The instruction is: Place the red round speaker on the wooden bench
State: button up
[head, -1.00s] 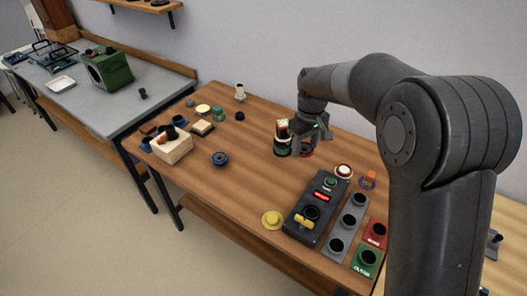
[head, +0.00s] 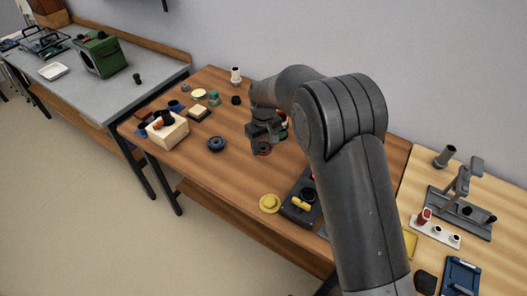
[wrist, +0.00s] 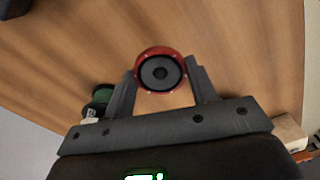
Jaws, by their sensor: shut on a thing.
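The red round speaker (wrist: 139,66), a red ring around a dark cone, sits between my gripper's two fingers in the wrist view. In the head view the red speaker (head: 262,151) shows just below my gripper (head: 263,141), over the brown wooden table (head: 235,172). My gripper is shut on it. I cannot tell how far it is above the tabletop. A pale wooden bench (head: 408,196) stands at the right, partly hidden behind my arm.
A blue round thing (head: 217,144) and a yellow disc (head: 269,203) lie on the brown table, with bare wood between. A dark control box (head: 300,209) is partly behind my arm. The pale bench holds a grey stand (head: 460,212) and a blue tray (head: 461,277).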

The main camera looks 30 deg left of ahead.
aim_at(264, 148)
jog(key=shift+f, duration=1.8)
jog(key=shift+f, duration=0.1)
jog(key=o, duration=1)
jog(key=shift+o, duration=0.2)
notch_tip(264, 148, up, 12)
jog(key=shift+r, duration=0.1)
